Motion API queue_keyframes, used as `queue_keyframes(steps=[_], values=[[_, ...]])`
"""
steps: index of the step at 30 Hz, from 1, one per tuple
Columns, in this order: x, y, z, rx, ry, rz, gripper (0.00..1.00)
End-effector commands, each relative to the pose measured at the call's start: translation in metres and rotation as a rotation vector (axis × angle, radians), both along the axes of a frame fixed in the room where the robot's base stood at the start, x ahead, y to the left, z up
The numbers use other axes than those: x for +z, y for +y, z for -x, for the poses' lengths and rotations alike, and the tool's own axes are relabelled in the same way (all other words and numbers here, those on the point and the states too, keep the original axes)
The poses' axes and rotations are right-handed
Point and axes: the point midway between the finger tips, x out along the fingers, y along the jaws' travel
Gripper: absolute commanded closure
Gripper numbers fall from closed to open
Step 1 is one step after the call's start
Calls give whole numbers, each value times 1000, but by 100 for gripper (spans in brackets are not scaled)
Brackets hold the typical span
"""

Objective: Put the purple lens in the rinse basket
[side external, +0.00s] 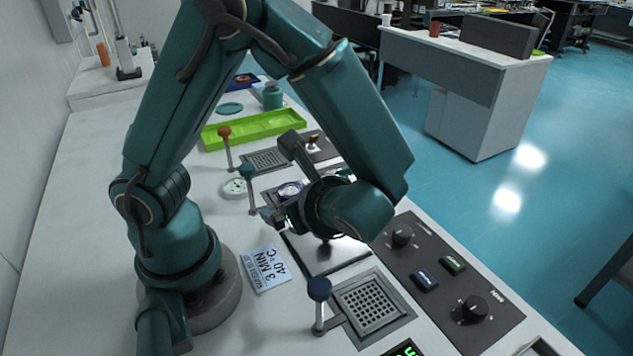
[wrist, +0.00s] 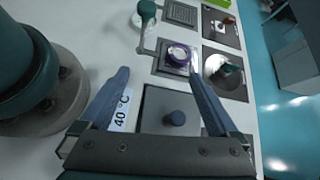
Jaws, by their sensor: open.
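The purple lens (wrist: 178,54) rests on a square grey holder beside the green-knobbed lever (wrist: 146,10) in the wrist view. In the side view the lens (side external: 290,190) is partly hidden by my arm. My gripper (wrist: 159,74) is open and empty, above the bench and short of the lens, with its fingers spread on either side. Perforated baskets show at the red-knobbed lever (side external: 267,159) and the blue-knobbed lever (side external: 372,307). No readable label tells me which is the rinse basket.
A grey square cover with a round knob (wrist: 174,118) lies below my gripper. A "3 MIN 40 °C" card (side external: 265,268) lies beside it. A dark control panel (side external: 450,275) lines the right edge. A green tray (side external: 255,130) sits farther back. Upright knobbed levers stand near the baskets.

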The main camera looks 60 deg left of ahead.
Motion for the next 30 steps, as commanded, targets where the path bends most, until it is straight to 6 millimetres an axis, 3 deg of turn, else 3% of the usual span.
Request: queue_keyframes(steps=[9, 18, 24, 30], values=[[24, -16, 30, 516, -374, 487, 4], [57, -42, 28, 921, -787, 904, 4], [76, -50, 22, 1070, -978, 1081, 4], [82, -52, 20, 1110, -1033, 1134, 4]])
